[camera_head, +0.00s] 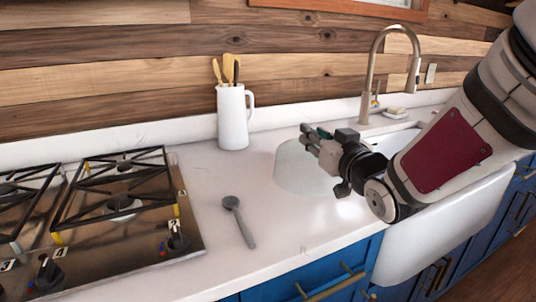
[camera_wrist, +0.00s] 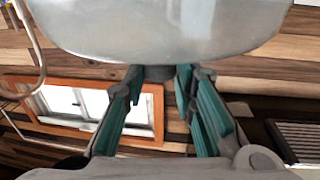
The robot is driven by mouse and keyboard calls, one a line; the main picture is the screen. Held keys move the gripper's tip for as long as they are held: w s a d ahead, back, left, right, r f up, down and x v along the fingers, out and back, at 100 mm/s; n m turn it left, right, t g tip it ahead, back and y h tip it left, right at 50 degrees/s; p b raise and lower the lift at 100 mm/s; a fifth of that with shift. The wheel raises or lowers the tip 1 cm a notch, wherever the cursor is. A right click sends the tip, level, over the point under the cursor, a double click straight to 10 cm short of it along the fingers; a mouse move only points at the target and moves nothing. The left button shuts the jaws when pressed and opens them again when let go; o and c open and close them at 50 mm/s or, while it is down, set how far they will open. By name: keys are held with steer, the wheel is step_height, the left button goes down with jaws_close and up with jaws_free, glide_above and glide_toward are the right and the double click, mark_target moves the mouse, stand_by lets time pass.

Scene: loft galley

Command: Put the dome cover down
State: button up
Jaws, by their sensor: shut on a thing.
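The dome cover (camera_head: 293,170) is a pale, see-through dome at the counter's middle right, just left of the sink. It looks upright, with its rim at or very near the counter; I cannot tell whether it touches. My gripper (camera_head: 310,138) is at the dome's top, shut on it. In the wrist view, the dome cover (camera_wrist: 160,30) fills the upper middle as a glossy whitish surface. The teal fingers of my gripper (camera_wrist: 157,74) meet at its edge there. The part between the fingertips is mostly hidden.
A white jug (camera_head: 233,118) with wooden utensils stands behind left of the dome. A grey spoon-like utensil (camera_head: 239,221) lies in front left. A gas stove (camera_head: 110,215) is at the left. The sink (camera_head: 440,215) and tap (camera_head: 368,75) are right.

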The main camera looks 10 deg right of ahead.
steer(key=w+f+b, duration=0.1)
steer(key=w+f, duration=0.1)
steer(key=w, duration=0.5)
steer(key=w+f, duration=0.2)
steer(key=w, duration=0.5)
steer(key=shift+w+d+f+b, duration=0.15)
steer(key=shift+d+f+b, duration=0.15)
steer(key=shift+f+b, duration=0.05)
steer(key=shift+f, duration=0.15)
steer(key=o, duration=1)
steer(key=s+d, duration=0.2)
steer(key=s, duration=0.9)
steer(key=shift+s+p, duration=0.35)
steer(key=shift+s, duration=0.05)
steer(key=shift+d, duration=0.2)
